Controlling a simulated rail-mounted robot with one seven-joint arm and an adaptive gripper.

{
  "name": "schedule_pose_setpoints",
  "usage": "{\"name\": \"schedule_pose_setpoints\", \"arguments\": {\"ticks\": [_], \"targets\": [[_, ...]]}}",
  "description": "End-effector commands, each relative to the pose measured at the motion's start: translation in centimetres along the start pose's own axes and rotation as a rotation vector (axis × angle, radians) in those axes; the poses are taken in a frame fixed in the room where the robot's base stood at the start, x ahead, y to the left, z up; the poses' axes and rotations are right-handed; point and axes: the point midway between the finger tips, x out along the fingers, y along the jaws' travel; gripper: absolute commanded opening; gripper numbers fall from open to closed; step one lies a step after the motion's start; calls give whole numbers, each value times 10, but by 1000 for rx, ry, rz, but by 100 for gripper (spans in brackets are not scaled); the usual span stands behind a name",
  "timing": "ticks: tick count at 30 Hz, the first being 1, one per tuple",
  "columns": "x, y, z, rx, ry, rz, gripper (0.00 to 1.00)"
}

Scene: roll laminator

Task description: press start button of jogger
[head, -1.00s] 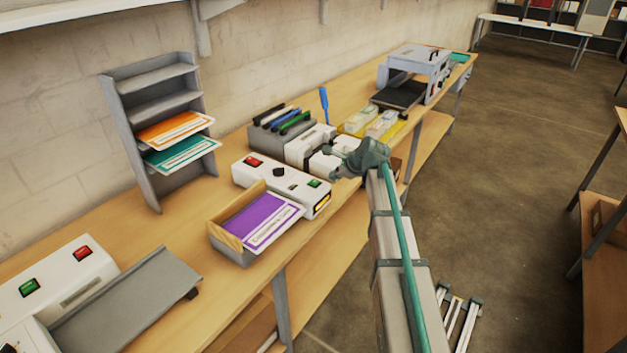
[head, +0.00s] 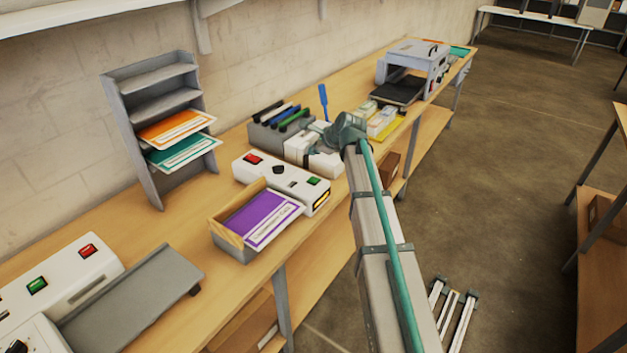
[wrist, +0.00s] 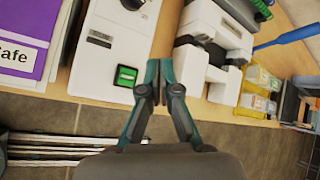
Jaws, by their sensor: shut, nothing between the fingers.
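The jogger is a white box (head: 275,178) with a red button (head: 254,160), a dark knob and a green start button (head: 313,181). A tray on its front (head: 236,254) holds a purple-covered sheet (head: 262,219). In the wrist view, the green button (wrist: 125,75) sits near the corner of the white jogger panel (wrist: 105,55). My gripper (wrist: 161,64) is shut and empty, just right of the green button in that view. I cannot tell its height above the bench. In the head view my wrist mostly hides the fingers.
A white device (head: 313,155) stands close beside the jogger, with a pen rack (head: 278,130) behind. A paper shelf (head: 155,105) stands left. Bare bench (head: 200,205) shows behind the tray.

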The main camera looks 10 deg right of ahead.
Motion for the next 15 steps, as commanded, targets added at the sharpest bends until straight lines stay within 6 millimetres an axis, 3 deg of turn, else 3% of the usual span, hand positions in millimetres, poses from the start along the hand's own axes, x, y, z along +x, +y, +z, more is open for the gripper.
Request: {"name": "schedule_pose_setpoints", "arguments": {"ticks": [15], "targets": [[39,29,-29,0,0,1,0]]}}
